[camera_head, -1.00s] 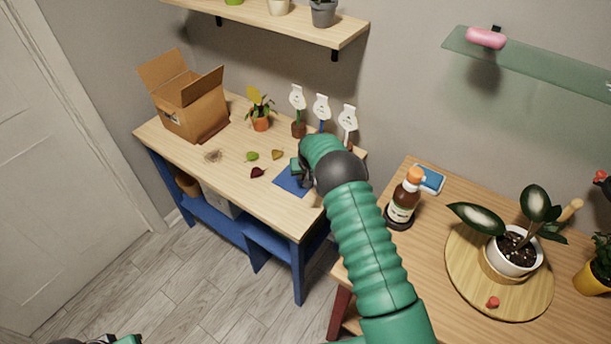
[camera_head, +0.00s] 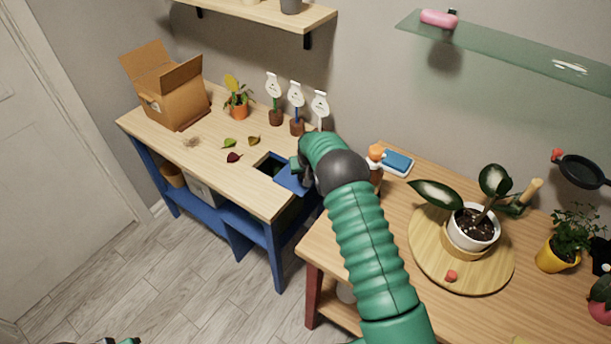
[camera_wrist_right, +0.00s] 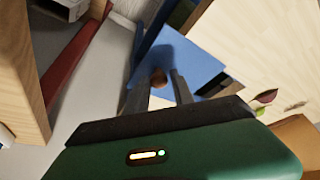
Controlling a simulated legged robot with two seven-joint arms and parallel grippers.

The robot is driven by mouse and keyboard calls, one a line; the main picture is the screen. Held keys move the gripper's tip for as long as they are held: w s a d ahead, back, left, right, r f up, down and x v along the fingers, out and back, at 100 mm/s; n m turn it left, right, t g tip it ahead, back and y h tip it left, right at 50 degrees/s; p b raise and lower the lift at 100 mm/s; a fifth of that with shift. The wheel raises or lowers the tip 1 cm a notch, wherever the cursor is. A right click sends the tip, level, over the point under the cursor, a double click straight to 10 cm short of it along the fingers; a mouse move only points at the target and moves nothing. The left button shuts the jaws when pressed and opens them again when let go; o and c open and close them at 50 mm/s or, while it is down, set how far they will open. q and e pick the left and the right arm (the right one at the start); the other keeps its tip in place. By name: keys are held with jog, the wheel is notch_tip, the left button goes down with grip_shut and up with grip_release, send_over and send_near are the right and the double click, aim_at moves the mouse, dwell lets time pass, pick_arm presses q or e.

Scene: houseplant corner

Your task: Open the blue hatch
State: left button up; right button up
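The blue hatch (camera_head: 291,181) lies at the front right of the workbench top (camera_head: 195,165). It is off part of its opening, and a dark gap (camera_head: 270,164) shows at its left. My right gripper (camera_head: 302,172) is at the hatch, mostly hidden behind my own green arm in the head view. In the right wrist view, the hatch (camera_wrist_right: 185,58) lies beyond the fingers, and its round brown knob (camera_wrist_right: 158,80) sits between the fingertips, which appear closed on it. Only a sliver of my left gripper (camera_head: 125,341) shows at the bottom edge; its fingers are not clear.
A cardboard box (camera_head: 165,90), a potted plant (camera_head: 238,105), three white-topped markers (camera_head: 296,100) and loose leaves (camera_head: 232,150) are on the workbench. A brown bottle (camera_head: 376,168) and a plant on a round board (camera_head: 462,258) stand on the right table.

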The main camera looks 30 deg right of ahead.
jog(key=shift+o, duration=1.2)
jog(key=shift+a+f, duration=0.15)
jog(key=shift+a, duration=0.05)
jog(key=shift+o, duration=0.7)
jog(key=shift+d, duration=0.25)
jog(key=shift+s+d, duration=0.15)
jog(key=shift+d, duration=0.5)
jog(key=shift+a, duration=0.6)
pick_arm(q)
jog(key=shift+s+d+f, duration=0.1)
jog(key=shift+s+d, duration=0.05)
jog(key=shift+d, duration=0.35)
pick_arm(e)
jog(key=v, duration=1.6)
jog(key=shift+r, duration=0.45)
pick_arm(q)
jog(key=shift+d, duration=0.15)
pick_arm(e)
jog(key=shift+d, duration=0.15)
